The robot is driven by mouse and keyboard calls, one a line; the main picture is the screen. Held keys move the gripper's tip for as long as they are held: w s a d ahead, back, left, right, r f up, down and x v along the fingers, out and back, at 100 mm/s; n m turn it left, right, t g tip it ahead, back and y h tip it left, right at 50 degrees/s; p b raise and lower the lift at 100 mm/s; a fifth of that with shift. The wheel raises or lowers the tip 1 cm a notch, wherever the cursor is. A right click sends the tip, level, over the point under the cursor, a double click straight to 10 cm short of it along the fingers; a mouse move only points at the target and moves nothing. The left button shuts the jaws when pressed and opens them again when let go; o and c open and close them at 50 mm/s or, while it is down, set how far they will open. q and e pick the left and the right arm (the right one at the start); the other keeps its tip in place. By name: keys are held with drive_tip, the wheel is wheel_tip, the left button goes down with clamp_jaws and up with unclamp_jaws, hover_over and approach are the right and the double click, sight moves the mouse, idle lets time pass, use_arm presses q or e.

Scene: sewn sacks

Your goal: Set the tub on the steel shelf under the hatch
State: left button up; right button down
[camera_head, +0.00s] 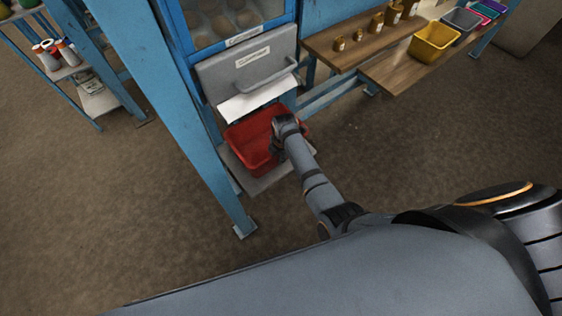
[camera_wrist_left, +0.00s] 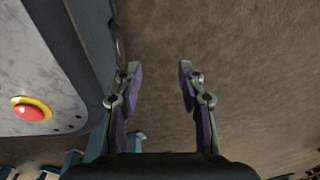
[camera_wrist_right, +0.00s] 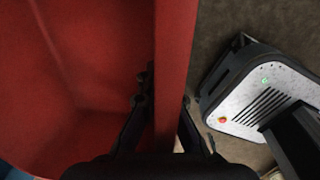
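The red tub (camera_head: 244,134) is over the steel shelf (camera_head: 262,185), below the grey hatch (camera_head: 235,76) and its pale sloping chute (camera_head: 256,100). I cannot tell whether its base touches the shelf. My right gripper (camera_head: 281,132) is at the tub's right-hand side. In the right wrist view the tub's wall (camera_wrist_right: 175,45) runs between the fingers, one inside and one outside, closed against it; the fingertips are partly hidden. My left gripper (camera_wrist_left: 158,75) is open and empty above bare floor, its fingers well apart. It is not seen in the head view.
A blue frame post (camera_head: 190,130) stands just left of the shelf. A wooden bench (camera_head: 395,72) at right holds brown jars and a yellow tub (camera_head: 433,42). A rack with bottles (camera_head: 62,70) stands far left. The brown floor in front is clear.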

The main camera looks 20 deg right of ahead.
wheel_tip(320, 180, down, 2)
drive_tip(key=shift+f, duration=0.1)
use_arm(q)
drive_tip(key=shift+w, duration=0.85)
use_arm(e)
drive_tip(key=shift+d, duration=0.1)
drive_tip(key=c, duration=2)
unclamp_jaws()
drive_tip(key=shift+f, duration=0.1)
drive_tip(key=shift+c, duration=0.2)
drive_tip(key=o, duration=0.5)
use_arm(q)
drive_tip(key=shift+w, duration=0.1)
